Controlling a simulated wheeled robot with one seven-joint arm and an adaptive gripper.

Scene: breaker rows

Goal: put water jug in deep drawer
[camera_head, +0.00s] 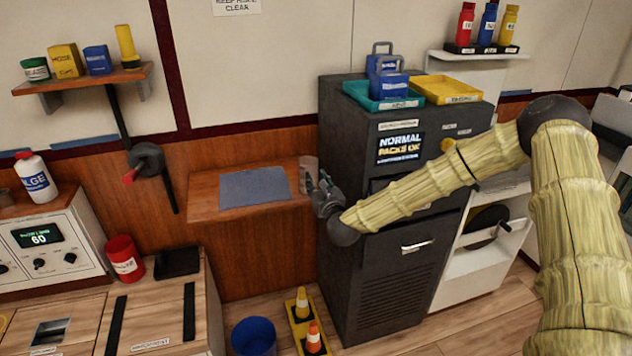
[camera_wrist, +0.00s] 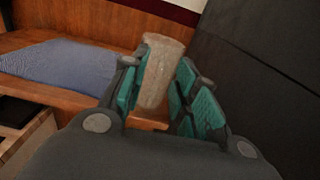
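A pale, translucent cylindrical vessel, seemingly the water jug (camera_head: 309,168), stands at the right end of the wooden wall shelf, beside the dark cabinet. In the wrist view the jug (camera_wrist: 163,72) shows upright between and beyond my teal-padded fingers. My gripper (camera_head: 318,188) is open at the jug; in the wrist view its fingertips (camera_wrist: 166,85) are spread to either side of it. I cannot tell whether a pad touches it. A white open drawer (camera_head: 478,265), possibly the deep drawer, is at the lower right with a dark round thing in it.
The dark cabinet (camera_head: 360,270), with a silver handle (camera_head: 417,246), stands right beside the shelf. A blue-grey mat (camera_head: 254,186) lies on the shelf. A blue bin (camera_head: 254,337) and cones on a yellow base (camera_head: 303,320) stand on the floor below.

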